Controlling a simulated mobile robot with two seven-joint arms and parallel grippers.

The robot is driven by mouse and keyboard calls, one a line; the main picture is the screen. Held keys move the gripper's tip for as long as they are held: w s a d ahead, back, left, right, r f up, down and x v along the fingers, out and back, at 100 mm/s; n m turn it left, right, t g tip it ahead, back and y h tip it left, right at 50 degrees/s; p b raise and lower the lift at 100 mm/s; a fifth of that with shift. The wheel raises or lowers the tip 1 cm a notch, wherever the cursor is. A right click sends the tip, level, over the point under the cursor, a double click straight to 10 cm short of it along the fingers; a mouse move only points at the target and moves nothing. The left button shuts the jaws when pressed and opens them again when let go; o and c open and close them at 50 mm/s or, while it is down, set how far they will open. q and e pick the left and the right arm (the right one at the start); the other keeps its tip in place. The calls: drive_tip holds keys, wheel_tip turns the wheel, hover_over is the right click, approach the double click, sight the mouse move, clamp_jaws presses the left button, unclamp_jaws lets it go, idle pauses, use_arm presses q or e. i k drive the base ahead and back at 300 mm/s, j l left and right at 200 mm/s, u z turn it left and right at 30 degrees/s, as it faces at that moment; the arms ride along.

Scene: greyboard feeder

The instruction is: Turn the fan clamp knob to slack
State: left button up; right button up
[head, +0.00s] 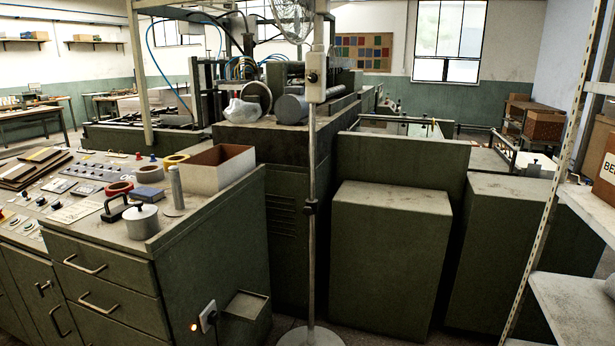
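A standing fan is in the middle of the head view. Its wire cage (291,17) is cut off by the top edge. Its thin upright pole (312,150) stands on a round pale base (310,337) at the bottom edge. A small dark clamp knob (310,207) sits on the pole at about mid-height. A pale box (315,78) with a dark round part on its face is fixed higher on the pole. I cannot tell whether the clamp is tight or slack. Neither of my grippers is in view.
A green cabinet (203,287) stands left of the pole, its top holding a metal pot (142,221), tape rolls and an open box (217,168). Green machine housings (390,260) stand behind and right. A shelf rack (545,170) is at the right edge. A plug (208,316) sits low on the cabinet.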

sight(308, 210)
drive_tip(key=i+j+z, duration=0.1)
drive_tip(key=i+z, duration=0.15)
drive_tip(key=i, duration=0.15)
drive_tip(key=i+j+z, duration=0.2)
drive_tip(key=i, duration=0.15)
drive_tip(key=i+j+z, duration=0.25)
drive_tip(key=i+l, duration=0.1)
